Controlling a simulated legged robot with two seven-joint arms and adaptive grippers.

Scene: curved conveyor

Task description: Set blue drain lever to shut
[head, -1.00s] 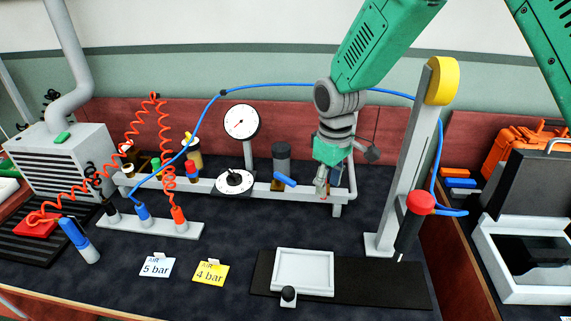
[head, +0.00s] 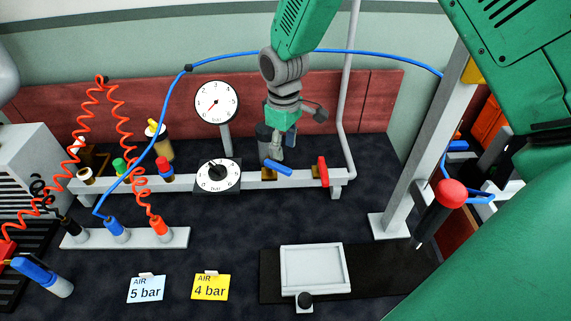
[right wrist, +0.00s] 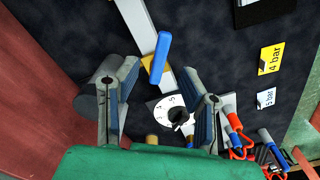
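The blue drain lever (head: 277,168) sits on a brass valve on the grey rail (head: 250,180), its handle slanting down to the right across the rail. My right gripper (head: 275,153) is just behind and above it, pointing down. In the right wrist view the blue lever (right wrist: 160,58) lies beyond the fingertips, roughly between them. The right gripper's fingers (right wrist: 160,76) are spread wide with nothing between them. I cannot tell whether a finger touches the lever. My left gripper is not in view.
A red lever (head: 323,171) stands upright on the rail to the right. A dial knob (head: 218,174) and a gauge (head: 216,102) are to the left. A dark cylinder (head: 264,136) stands behind the gripper. A blue hose (head: 330,51) arches behind; a grey post (head: 415,150) stands right.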

